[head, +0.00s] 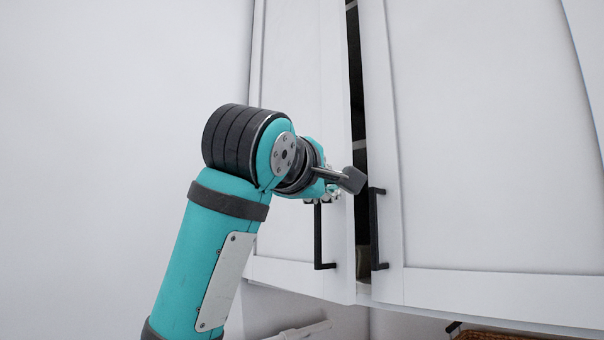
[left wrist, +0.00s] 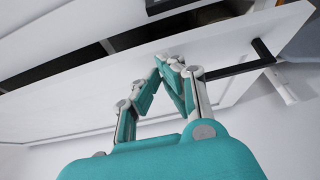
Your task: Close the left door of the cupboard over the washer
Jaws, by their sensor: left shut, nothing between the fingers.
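The white left cupboard door (head: 300,100) stands slightly ajar, with a dark gap between it and the right door (head: 480,150). Its black bar handle (head: 318,240) is near its lower right edge. My left gripper (head: 328,193) is in front of this door, by the top of the handle, partly hidden by its own wrist. In the left wrist view the fingers (left wrist: 168,62) are shut and empty, close to the door face (left wrist: 235,50) beside the handle (left wrist: 240,69). Whether they touch the door I cannot tell. My right gripper is not in view.
The right door carries its own black handle (head: 375,230) just across the gap. A plain wall (head: 100,100) lies to the left. Below the cupboard are a pale rod-like fitting (head: 300,331) and a bit of a brown basket (head: 490,335).

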